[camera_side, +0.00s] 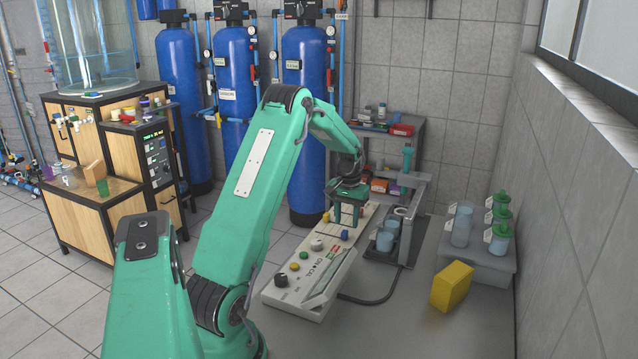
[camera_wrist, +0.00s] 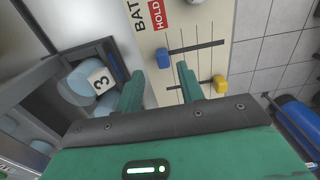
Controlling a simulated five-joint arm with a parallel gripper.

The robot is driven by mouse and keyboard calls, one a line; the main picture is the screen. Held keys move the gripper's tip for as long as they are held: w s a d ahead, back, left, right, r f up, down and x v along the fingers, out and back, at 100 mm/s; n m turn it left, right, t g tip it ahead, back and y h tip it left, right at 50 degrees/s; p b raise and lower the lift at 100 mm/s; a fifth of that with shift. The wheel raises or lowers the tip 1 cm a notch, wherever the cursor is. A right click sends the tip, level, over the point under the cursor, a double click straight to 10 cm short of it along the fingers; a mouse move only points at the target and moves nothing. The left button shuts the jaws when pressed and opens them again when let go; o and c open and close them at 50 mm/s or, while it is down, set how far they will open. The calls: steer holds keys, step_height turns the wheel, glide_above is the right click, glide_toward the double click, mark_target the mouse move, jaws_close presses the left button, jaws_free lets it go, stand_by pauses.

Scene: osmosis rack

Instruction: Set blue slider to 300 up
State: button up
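The control panel (camera_side: 322,262) is a long pale box lying on the bench, with two sliders toward its far end. The blue slider (camera_side: 344,235) shows just below my gripper (camera_side: 347,218). In the wrist view the blue slider (camera_wrist: 162,58) sits at the left end of its dark track (camera_wrist: 197,47). My gripper (camera_wrist: 160,70) is open there, its two fingers apart, with the blue slider in line with the gap, just past the fingertips. I cannot tell whether they touch. The scale numbers are not readable.
A yellow slider (camera_wrist: 220,82) is at the right end of the neighbouring track. Panel knobs (camera_side: 281,280) stand toward the near end. A stand with blue cups (camera_side: 385,241), a yellow block (camera_side: 452,287) and a tray of jars (camera_side: 475,262) are to the right. Bare bench lies front right.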

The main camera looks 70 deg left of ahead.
mark_target(347, 232)
steer(key=shift+r, duration=2)
steer(key=s+d+r+m+t+y, duration=0.1)
steer(key=d+r+m, duration=0.1)
steer(key=d+r, duration=0.65)
steer(key=s+d+r+m+t, duration=0.15)
steer(key=d+r, duration=0.35)
steer(key=d, duration=0.7)
steer(key=s+d+r+m+t+h, duration=0.1)
steer(key=s+d+m+t, duration=0.2)
steer(key=s+d, duration=1)
steer(key=shift+s+d+m, duration=0.25)
steer(key=shift+d+m, duration=0.6)
steer(key=shift+m, duration=0.4)
